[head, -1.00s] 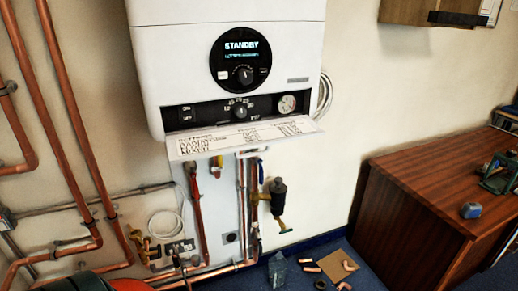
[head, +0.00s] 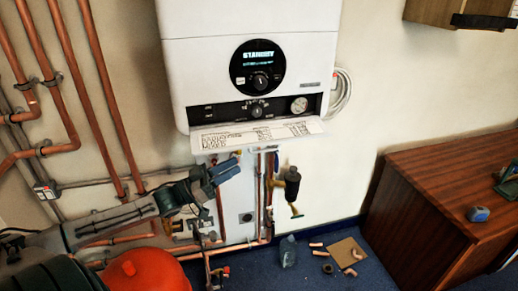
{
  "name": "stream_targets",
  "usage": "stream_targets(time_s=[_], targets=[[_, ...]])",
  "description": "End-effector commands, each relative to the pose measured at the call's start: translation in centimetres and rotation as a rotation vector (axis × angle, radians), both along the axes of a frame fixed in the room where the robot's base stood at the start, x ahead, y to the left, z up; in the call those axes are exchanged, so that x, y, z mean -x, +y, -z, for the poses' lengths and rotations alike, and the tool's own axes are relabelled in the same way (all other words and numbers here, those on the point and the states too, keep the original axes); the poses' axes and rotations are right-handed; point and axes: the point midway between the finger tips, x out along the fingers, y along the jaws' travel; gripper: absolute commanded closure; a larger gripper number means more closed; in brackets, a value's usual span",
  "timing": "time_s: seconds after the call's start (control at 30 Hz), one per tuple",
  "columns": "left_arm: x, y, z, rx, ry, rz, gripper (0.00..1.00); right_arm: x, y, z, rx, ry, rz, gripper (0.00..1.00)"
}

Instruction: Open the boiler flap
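The white boiler (head: 250,60) hangs on the wall, with a round display that reads STANDBY. Its flap (head: 258,134) is folded down and out below the black control strip, and printed text shows on its inner face. The knob and the gauge on the strip are uncovered. My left gripper (head: 232,168) is below the flap's left part, in front of the pipes, and looks apart from the flap. Its two blue-grey fingers lie close together, and the gap between them is hard to judge. I see nothing held in it. My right gripper is not in view.
Copper pipes (head: 70,95) run along the wall at left and below the boiler. A dark valve (head: 291,184) hangs below the flap's right side. A red rounded vessel (head: 146,272) is at the bottom left. A wooden desk (head: 440,200) stands at right. Pipe pieces lie on the floor.

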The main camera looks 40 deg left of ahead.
Motion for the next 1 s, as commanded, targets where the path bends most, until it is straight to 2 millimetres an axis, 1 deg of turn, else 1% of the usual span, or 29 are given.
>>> stream_targets(time_s=[0.17,0.4,0.67,0.73,1.0], targets=[[-1.3,-1.0,-0.5,0.002,-0.004,-0.003,0.69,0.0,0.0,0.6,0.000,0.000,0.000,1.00],[-3.8,-2.8,-1.8,0.002,-0.005,-0.006,0.69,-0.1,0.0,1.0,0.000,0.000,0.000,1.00],[-5.8,-4.3,-3.0,0.002,-0.003,-0.007,0.69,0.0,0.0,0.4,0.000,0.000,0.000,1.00],[-6.3,-4.6,-3.4,0.002,-0.003,-0.007,0.69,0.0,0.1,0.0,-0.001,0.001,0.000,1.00],[-7.6,-5.6,-3.8,0.000,0.000,-0.006,0.69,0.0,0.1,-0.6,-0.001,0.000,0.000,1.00]])
